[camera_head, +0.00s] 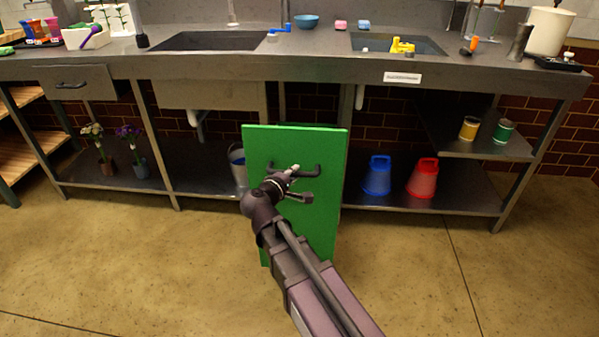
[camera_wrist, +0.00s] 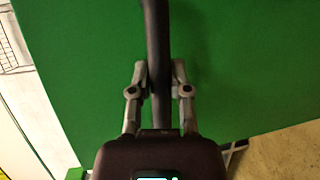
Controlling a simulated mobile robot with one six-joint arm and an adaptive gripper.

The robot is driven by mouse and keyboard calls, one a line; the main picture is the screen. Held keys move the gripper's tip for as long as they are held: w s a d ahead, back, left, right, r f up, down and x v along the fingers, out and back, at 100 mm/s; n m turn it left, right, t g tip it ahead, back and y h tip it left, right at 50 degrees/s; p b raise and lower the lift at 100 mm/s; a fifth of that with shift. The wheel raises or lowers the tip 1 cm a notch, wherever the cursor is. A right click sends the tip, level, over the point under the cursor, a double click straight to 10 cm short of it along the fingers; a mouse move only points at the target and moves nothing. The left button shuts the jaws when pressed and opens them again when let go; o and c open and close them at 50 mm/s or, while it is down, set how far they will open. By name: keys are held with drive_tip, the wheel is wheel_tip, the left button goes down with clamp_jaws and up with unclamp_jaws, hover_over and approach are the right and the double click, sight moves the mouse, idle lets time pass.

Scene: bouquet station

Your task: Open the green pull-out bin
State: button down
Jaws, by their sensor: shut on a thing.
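The green pull-out bin (camera_head: 325,215) shows its flat green front panel under the grey counter, standing forward of the counter's legs. A dark bar handle (camera_head: 306,171) runs across the upper part of the panel. My gripper (camera_head: 290,172) is at the handle. In the wrist view, my gripper (camera_wrist: 160,75) has its two fingers on either side of the dark handle (camera_wrist: 157,30), shut on it, with the green panel (camera_wrist: 225,60) behind. The inside of the bin is hidden behind its front.
A blue bucket (camera_head: 377,176) and a red bucket (camera_head: 422,178) stand on the lower shelf to the right. A grey bucket (camera_head: 238,165) stands just left of the bin, partly hidden. Potted flowers (camera_head: 132,150) are on the lower shelf at left. The floor (camera_head: 420,275) in front is clear.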

drive_tip(key=shift+w+a, duration=0.1)
drive_tip(key=shift+a, duration=0.15)
drive_tip(key=c, duration=0.7)
unclamp_jaws()
drive_tip(key=shift+o, duration=0.7)
drive_tip(key=shift+d, duration=0.15)
